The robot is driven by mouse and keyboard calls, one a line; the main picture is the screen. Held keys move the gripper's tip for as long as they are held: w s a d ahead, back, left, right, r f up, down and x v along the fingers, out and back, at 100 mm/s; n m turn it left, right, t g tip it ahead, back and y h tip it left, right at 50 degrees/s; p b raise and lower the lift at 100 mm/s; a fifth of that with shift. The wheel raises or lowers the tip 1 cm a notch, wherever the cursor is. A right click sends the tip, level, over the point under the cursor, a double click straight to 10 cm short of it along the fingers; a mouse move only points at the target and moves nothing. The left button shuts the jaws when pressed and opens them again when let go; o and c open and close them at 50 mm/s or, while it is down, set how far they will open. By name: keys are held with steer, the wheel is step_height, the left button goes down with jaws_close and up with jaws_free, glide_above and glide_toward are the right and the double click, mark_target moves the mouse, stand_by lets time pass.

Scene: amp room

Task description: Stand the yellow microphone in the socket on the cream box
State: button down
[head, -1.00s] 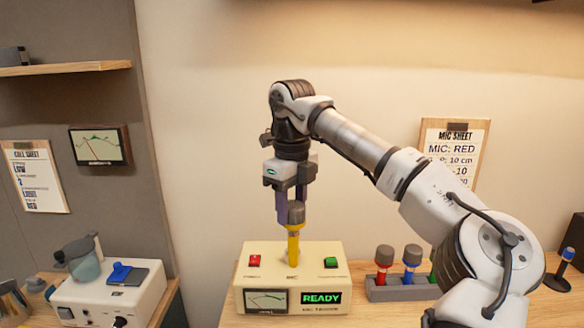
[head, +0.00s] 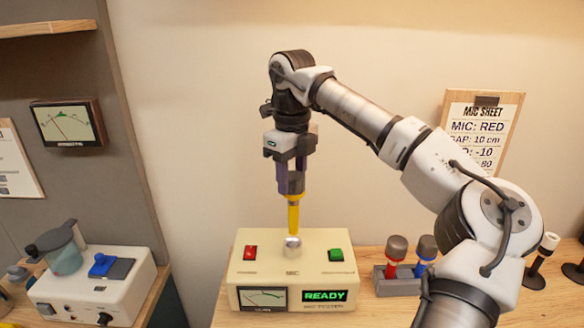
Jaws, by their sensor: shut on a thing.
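My gripper (head: 291,190) points down above the cream box (head: 325,262) and is shut on the yellow microphone (head: 293,214). The microphone hangs about upright, yellow handle down. Its head is mostly hidden between the dark purple fingers. The socket (head: 292,244) is a small silvery ring on top of the cream box, between a red switch (head: 250,252) and a green switch (head: 336,254). The handle's lower end shows just above the socket in the picture, and a small gap seems to lie between them.
A rack (head: 393,285) with a red microphone (head: 396,257) and a blue one (head: 425,257) stands to the right, partly behind my arm. A white device (head: 112,285) is at the left. A dark stand (head: 541,262) is at the far right. The mic sheet (head: 478,130) hangs behind.

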mark_target(292, 199)
steer(key=shift+f+b, duration=1.5)
steer(key=shift+f, duration=1.45)
steer(key=c, duration=0.7)
jaws_free()
step_height(292, 199, up, 14)
steer(key=shift+f+b, duration=0.1)
steer(key=shift+b, duration=0.3)
